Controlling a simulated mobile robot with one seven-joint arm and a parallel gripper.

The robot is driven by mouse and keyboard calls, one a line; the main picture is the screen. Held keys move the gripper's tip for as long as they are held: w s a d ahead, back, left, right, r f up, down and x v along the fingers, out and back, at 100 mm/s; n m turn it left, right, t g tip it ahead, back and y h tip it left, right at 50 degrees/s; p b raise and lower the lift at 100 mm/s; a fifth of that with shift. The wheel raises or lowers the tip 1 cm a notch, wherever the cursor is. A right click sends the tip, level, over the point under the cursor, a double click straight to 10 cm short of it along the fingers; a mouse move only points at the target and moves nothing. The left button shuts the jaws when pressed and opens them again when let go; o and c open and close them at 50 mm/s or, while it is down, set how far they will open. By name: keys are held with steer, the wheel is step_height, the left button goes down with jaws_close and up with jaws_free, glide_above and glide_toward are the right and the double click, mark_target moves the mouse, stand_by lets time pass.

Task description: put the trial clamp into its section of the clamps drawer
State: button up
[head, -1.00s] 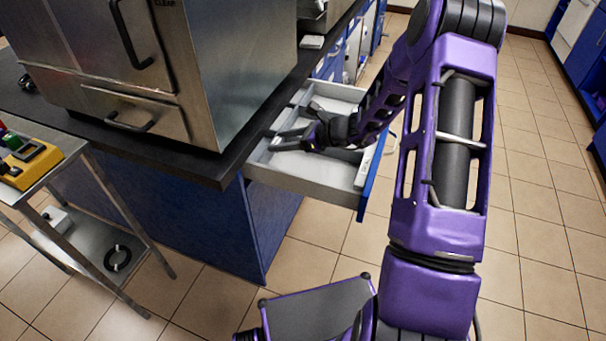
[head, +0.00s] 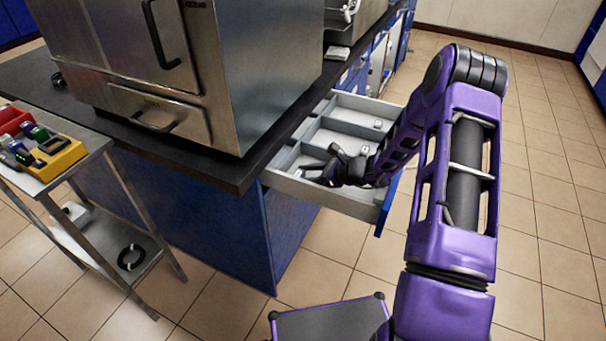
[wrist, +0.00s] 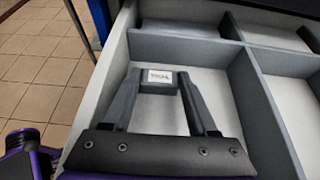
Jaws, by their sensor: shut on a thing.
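My gripper (head: 318,172) is inside the open clamps drawer (head: 330,197), low over its near-left section. In the wrist view my gripper (wrist: 158,88) has its two dark fingers angled inward onto a small dark grey piece, which I take for the trial clamp (wrist: 158,88). A white label (wrist: 158,76) with unreadable print shows at the fingertips. I cannot tell whether it is on the clamp or on the drawer floor. The clamp is too small and covered to make out in the head view. I cannot tell whether it touches the floor.
Grey dividers (wrist: 190,50) split the drawer into several sections, some with small white labels. The black countertop (head: 235,172) overhangs the drawer at left, with a steel unit (head: 225,70) on it. A steel cart (head: 70,165) with a yellow holder stands at far left.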

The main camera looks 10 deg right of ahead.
steer(key=o, duration=1)
steer(key=shift+s+d+r, duration=0.1)
steer(key=shift+d+r, duration=0.05)
steer(key=shift+r, duration=0.05)
steer(key=p+v, duration=0.1)
steer(key=v, duration=1)
steer(key=shift+s+d+p, duration=0.15)
steer(key=shift+d+p, duration=0.1)
steer(key=shift+p, duration=0.15)
steer(key=shift+r, duration=0.1)
